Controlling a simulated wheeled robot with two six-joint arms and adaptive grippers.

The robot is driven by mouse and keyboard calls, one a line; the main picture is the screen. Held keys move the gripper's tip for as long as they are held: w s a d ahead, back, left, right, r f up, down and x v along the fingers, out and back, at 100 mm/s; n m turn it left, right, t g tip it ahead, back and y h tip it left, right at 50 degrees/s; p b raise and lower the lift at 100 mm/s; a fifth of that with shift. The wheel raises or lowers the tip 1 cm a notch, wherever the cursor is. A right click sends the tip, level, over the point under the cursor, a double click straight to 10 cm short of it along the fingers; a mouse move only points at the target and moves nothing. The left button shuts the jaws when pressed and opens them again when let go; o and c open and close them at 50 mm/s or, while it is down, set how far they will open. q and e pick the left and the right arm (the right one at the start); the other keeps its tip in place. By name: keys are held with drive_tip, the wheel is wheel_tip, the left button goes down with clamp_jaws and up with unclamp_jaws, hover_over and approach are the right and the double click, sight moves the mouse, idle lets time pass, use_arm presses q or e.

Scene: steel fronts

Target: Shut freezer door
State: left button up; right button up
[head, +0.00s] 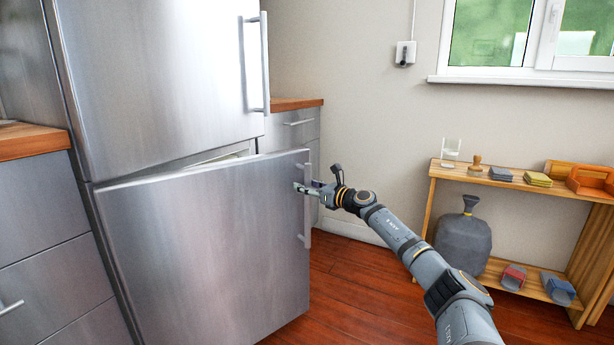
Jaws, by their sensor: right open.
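The freezer door (205,245) is the lower steel door of the fridge. It stands ajar, swung out on its left side hinge, with a dark gap and a pale inner edge showing along its top. Its vertical bar handle (307,235) is on the right edge. My right gripper (303,188) is open at the door's upper right edge, beside the upper part of the handle. I cannot tell whether it touches the door or the handle. My left gripper is not in view.
The upper fridge door (160,80) looks shut. Steel drawers with a wooden top (295,104) stand behind on the right. A low wooden shelf (520,186) with a grey sack (463,243) and small items stands along the wall at right. The red wood floor (355,295) is clear.

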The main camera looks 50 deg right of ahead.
sight(307, 163)
wheel_tip(307, 163, up, 8)
drive_tip(key=shift+f, duration=0.1)
idle(0.7)
